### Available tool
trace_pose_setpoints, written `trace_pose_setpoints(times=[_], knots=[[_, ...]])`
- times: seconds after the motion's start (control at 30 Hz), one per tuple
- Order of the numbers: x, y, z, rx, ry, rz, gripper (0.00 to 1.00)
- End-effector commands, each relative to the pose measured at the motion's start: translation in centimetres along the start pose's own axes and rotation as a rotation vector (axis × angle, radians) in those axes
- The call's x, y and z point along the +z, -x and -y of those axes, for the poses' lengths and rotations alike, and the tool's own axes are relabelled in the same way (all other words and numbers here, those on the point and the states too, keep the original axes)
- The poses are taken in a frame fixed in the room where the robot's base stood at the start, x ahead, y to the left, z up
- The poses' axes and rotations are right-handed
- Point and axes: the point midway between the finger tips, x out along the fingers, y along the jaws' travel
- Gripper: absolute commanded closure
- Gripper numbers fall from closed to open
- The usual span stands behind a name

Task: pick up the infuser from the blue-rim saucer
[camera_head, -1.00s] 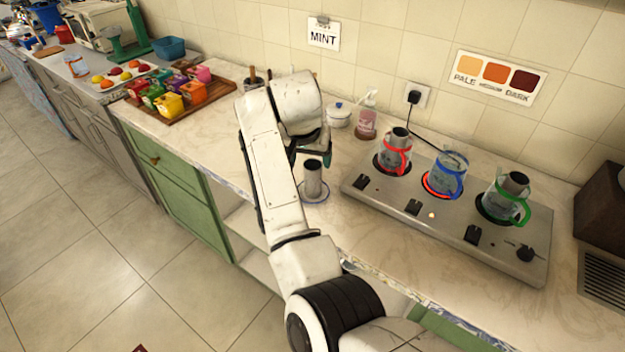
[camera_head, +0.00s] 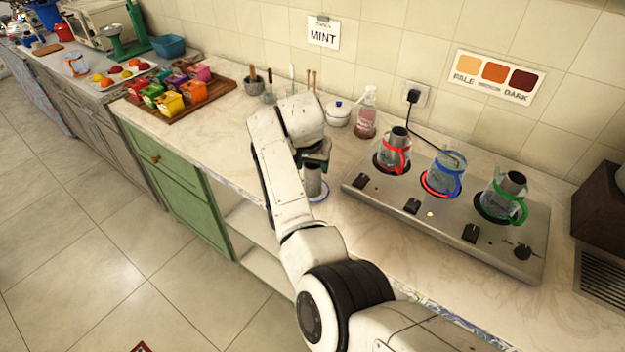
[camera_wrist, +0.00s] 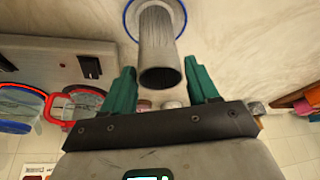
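The infuser is a grey metal cylinder (camera_head: 313,180) standing upright on the blue-rim saucer (camera_head: 322,197) on the counter, left of the stove. In the wrist view the infuser (camera_wrist: 159,50) stands on the saucer (camera_wrist: 128,20), its open end toward the camera. My gripper (camera_wrist: 161,82) has two green fingers spread apart, one on each side of the infuser's near end. The fingers look open, with a gap on both sides of it. In the head view my gripper (camera_head: 315,155) is just above the infuser and partly hides its top.
The stove (camera_head: 440,215) with red-, blue- and green-handled glass jugs stands to the right. A white lidded pot (camera_head: 338,114) and a pump bottle (camera_head: 366,115) stand behind. A wooden board (camera_head: 185,105) with coloured boxes lies left. Counter between board and saucer is clear.

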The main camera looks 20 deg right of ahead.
Motion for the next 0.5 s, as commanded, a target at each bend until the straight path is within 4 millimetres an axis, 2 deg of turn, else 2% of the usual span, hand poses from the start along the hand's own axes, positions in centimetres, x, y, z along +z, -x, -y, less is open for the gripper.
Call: trace_pose_setpoints(times=[0.07,0.5], knots=[[0.01,0.01,0.00,0.000,0.000,0.000,0.49],[0.02,0.01,0.00,0.000,0.000,0.000,0.91]])
